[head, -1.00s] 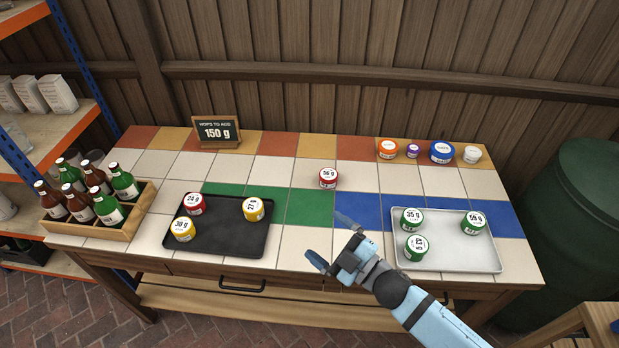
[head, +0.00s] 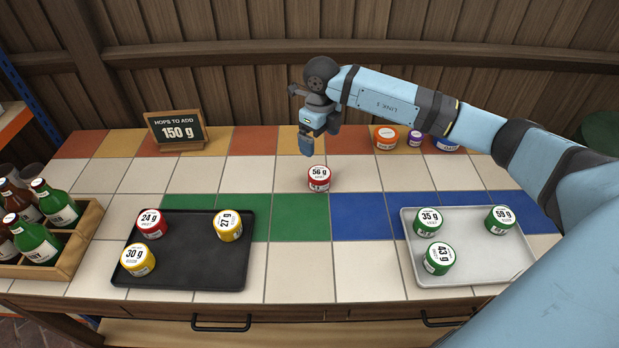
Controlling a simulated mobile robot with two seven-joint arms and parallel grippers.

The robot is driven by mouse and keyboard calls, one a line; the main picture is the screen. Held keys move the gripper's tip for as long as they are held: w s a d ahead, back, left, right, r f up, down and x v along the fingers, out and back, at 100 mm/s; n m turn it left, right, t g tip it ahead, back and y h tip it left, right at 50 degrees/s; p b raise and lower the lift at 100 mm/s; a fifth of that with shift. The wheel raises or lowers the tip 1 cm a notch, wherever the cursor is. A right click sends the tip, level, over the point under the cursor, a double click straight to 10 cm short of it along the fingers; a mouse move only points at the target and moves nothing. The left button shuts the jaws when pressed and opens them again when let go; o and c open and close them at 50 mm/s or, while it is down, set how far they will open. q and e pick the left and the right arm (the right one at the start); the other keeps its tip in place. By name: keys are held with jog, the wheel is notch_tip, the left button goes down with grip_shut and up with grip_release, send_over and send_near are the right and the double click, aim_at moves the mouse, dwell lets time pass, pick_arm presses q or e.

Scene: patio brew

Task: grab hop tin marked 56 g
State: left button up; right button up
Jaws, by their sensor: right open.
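The hop tin marked 56 g (head: 319,179) is red with a white lid. It stands upright on a white tile near the middle of the table, apart from both trays. My right gripper (head: 306,146) is above and just behind the tin, pointing down, open and empty. One finger partly hides the other from this angle. My left gripper is not in the head view.
A black tray (head: 190,278) holds tins marked 24 g, 27 g and 30 g. A silver tray (head: 480,268) holds green tins marked 35 g, 43 g and 59 g. A wooden bottle crate (head: 75,244) stands left.

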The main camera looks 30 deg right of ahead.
aim_at(320, 173)
jog(key=f, duration=0.7)
jog(key=shift+s+f, duration=0.2)
jog(key=shift+f, duration=0.2)
jog(key=shift+s+a+f, duration=0.1)
jog(key=shift+s+f, duration=0.1)
jog(key=shift+f, duration=1.15)
jog(key=shift+s+a+f, duration=0.1)
jog(key=shift+s+f, duration=0.05)
jog(key=shift+f, duration=1.2)
jog(key=c, duration=1)
jog(key=shift+r, duration=0.15)
